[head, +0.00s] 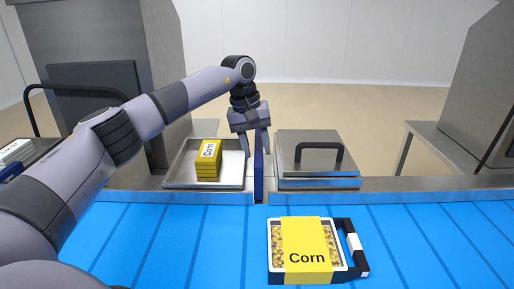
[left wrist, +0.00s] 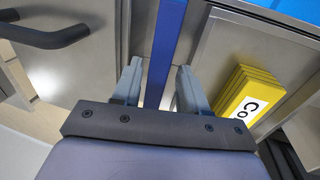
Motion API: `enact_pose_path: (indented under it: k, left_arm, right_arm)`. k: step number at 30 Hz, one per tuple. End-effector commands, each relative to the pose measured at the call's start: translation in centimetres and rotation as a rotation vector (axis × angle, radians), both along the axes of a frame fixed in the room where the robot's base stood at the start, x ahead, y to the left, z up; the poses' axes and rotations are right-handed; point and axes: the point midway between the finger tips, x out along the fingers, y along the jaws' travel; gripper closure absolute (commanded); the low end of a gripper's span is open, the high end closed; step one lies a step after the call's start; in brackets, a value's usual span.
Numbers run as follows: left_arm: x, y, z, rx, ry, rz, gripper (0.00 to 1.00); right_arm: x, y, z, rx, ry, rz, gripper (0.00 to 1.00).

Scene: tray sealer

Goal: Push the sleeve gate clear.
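The sleeve gate seems to be the narrow upright blue bar (head: 259,176) between two metal bays behind the belt. My left gripper (head: 257,150) is above it with its fingers pointing down. In the left wrist view the blue bar (left wrist: 166,45) runs between the two spread fingertips (left wrist: 158,85). The gripper is open, and I cannot tell whether a finger touches the bar. My right gripper is in neither view.
A sleeved corn tray (head: 305,250) with a black handle (head: 352,246) sits on the blue belt (head: 430,245). Yellow corn sleeves (head: 208,158) are stacked in a metal bay left of the bar. A metal lid with a black handle (head: 319,148) stands right of it.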

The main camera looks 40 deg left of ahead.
Motion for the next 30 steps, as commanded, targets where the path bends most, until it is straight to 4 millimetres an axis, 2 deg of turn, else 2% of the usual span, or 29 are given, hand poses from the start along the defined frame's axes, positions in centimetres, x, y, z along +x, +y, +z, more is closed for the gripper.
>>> enact_pose_path:
  k: [10,21,24,30]
  left_arm:
    - [-0.2,-0.2,0.2,-0.002,0.008,-0.005,0.58]
    - [-0.7,0.8,5.7,-0.001,0.006,-0.003,0.58]
    - [-0.8,1.0,6.5,-0.002,0.006,-0.002,0.58]
    - [-0.9,1.0,6.8,-0.001,0.007,-0.003,0.58]
  right_arm:
    - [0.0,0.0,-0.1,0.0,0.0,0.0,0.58]
    - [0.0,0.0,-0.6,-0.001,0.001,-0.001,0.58]
    - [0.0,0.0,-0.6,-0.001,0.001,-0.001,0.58]
    - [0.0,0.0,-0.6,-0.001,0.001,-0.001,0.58]
